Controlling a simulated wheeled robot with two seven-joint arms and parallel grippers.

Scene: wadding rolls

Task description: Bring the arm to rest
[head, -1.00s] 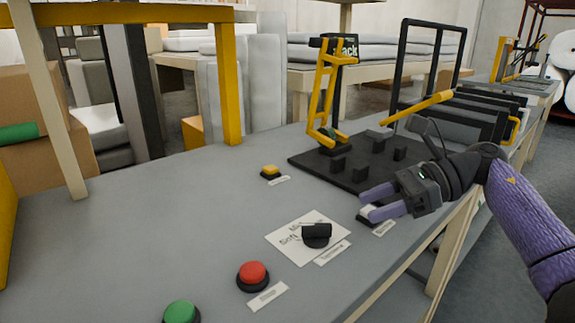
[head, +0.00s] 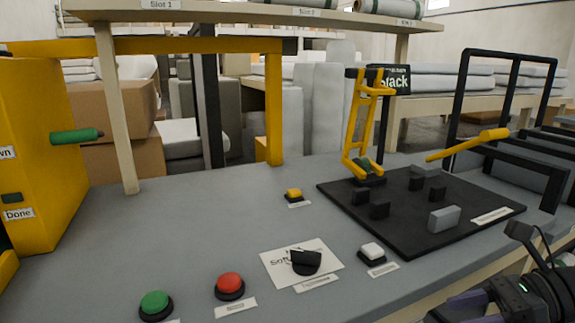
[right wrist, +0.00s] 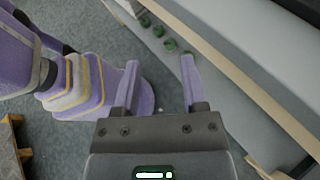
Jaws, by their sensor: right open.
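My right gripper (head: 452,306) is at the lower right of the head view, beside the workbench's front edge, partly cut off by the frame. In the right wrist view my right gripper (right wrist: 159,72) has its two purple fingers apart with nothing between them. It points down past the table edge toward the floor. My left gripper is not in view.
The grey workbench (head: 225,210) holds green (head: 154,303), red (head: 230,284), white (head: 372,252) and yellow (head: 294,194) buttons. A black board (head: 410,225) with blocks and a yellow lever frame (head: 360,125) stands right. A yellow cabinet (head: 40,120) stands left.

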